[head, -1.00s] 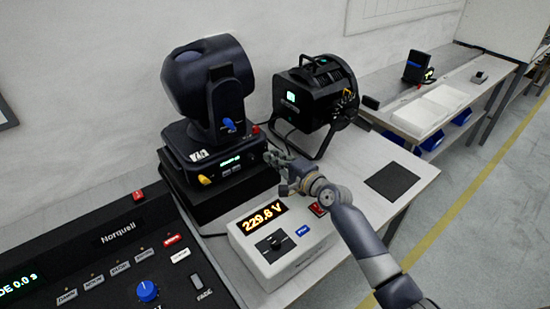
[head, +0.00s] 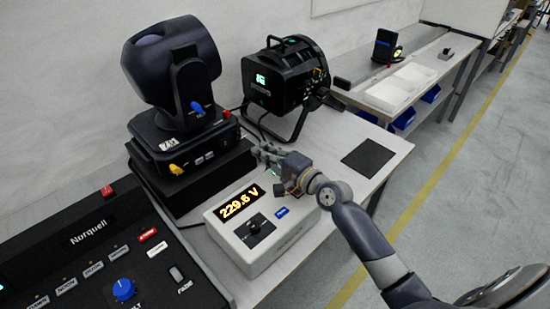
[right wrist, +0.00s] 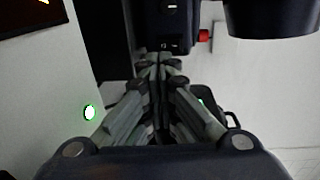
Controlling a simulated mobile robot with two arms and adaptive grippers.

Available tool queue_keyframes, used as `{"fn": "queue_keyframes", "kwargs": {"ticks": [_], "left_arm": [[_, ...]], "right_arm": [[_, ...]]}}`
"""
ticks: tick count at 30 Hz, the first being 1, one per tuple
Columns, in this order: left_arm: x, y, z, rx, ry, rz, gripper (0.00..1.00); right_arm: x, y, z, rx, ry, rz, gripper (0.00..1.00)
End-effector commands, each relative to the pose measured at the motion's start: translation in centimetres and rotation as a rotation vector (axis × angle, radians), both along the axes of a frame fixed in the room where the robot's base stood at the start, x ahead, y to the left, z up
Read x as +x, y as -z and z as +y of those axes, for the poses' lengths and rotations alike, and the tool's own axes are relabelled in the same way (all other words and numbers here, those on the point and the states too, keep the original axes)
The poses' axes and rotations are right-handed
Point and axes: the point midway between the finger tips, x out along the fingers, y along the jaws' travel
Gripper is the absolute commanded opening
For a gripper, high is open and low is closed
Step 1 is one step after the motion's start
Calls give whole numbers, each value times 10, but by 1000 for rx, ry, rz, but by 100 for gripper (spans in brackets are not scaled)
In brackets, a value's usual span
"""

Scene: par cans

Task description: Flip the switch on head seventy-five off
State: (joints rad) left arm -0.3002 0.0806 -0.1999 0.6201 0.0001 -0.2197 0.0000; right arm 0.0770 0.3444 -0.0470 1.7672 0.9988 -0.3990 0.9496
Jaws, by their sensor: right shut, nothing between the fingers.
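The moving-head light (head: 172,75) stands at the back left on a black block; I take it for head seventy-five, but no number is readable. Its base (head: 185,145) has a yellow knob in front and a red part (head: 226,114) at the right. In the right wrist view the dark base (right wrist: 172,22) fills the top middle, with small white-marked fittings and the red part (right wrist: 203,36). My right gripper (head: 258,152) is shut and empty beside the base's right side. In the right wrist view its closed fingertips (right wrist: 160,60) point toward that panel; contact cannot be told. My left gripper is out of view.
A white supply box (head: 270,248) reading 229.6 V lies below my right gripper. A black lamp (head: 287,80) stands behind it. A Norquell console (head: 95,255) fills the lower left. The table is clear around a dark mat (head: 368,158).

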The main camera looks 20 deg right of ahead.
Motion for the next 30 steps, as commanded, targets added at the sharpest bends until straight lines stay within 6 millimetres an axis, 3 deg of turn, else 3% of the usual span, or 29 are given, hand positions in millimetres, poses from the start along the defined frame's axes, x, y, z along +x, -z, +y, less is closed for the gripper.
{"fn": "queue_keyframes", "kwargs": {"ticks": [3, 9, 30], "left_arm": [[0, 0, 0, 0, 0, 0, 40], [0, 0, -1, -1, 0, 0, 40], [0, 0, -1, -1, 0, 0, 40]], "right_arm": [[-22, 0, -8, -2, 0, 2, 0], [-41, -3, -15, -1, 0, 1, 0], [-46, -4, -17, 0, 0, 0, 0]]}}
